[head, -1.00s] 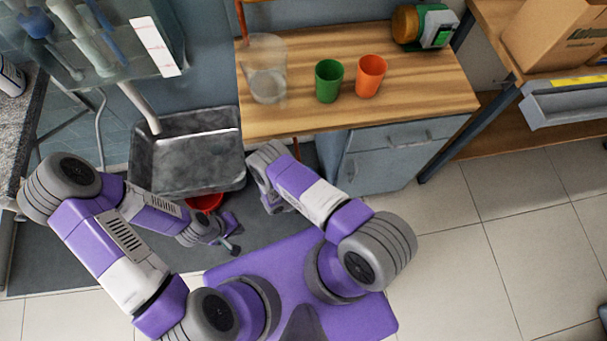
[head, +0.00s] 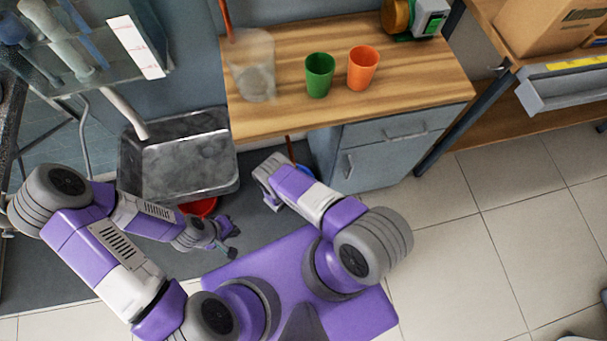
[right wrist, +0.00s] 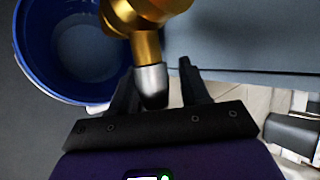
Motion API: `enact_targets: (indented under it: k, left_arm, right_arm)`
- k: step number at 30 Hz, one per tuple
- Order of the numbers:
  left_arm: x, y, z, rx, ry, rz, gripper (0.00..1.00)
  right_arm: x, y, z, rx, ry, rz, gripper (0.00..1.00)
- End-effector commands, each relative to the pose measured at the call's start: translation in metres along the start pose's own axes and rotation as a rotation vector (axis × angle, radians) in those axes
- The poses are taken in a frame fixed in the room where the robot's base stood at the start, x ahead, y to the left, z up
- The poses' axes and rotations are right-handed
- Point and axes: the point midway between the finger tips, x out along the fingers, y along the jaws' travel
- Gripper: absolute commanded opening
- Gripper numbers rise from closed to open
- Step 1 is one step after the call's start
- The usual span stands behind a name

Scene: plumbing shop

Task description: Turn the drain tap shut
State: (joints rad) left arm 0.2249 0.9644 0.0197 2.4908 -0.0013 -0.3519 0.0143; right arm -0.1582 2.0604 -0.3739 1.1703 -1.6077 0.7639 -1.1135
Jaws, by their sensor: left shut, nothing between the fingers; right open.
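In the right wrist view, a gold-coloured fitting (right wrist: 147,45) with a silver end (right wrist: 152,85) reaches down from the top; it looks like the drain tap. My right gripper (right wrist: 158,88) is open, its dark fingers on either side of the silver end. I cannot tell whether they touch it. The tap is not seen in the head view, where the right gripper is hidden by its own arm. My left gripper (head: 231,246) is shut and empty, low over the dark floor mat near the red bucket (head: 199,207).
A blue bucket (right wrist: 85,50) stands below the fitting. A metal sink (head: 180,160) is at the left. The wooden bench (head: 300,104) carries a clear beaker (head: 252,66), a green cup (head: 319,75) and an orange cup (head: 362,68).

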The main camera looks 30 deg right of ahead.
Motion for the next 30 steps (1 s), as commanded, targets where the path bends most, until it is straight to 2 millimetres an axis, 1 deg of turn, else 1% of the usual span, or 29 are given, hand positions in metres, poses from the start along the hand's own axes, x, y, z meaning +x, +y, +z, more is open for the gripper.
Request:
enact_targets:
  k: [3, 12, 21, 30]
  left_arm:
    - [0.000, 0.000, 0.000, 0.000, 0.000, 0.000, 0.00]
    - [0.000, 0.000, 0.000, 0.000, 0.000, 0.000, 0.00]
    - [0.000, 0.000, 0.000, 0.000, 0.000, 0.000, 0.00]
    - [0.000, 0.000, 0.000, 0.000, 0.000, 0.000, 0.00]
  right_arm:
    - [0.000, 0.000, 0.000, 0.000, 0.000, 0.000, 0.46]
    - [-0.001, 0.000, 0.000, 0.001, 0.001, 0.000, 0.00]
    - [0.000, 0.000, -0.002, 0.000, 0.004, -0.001, 0.00]
    - [0.000, 0.006, -0.016, -0.044, 0.021, -0.036, 0.00]
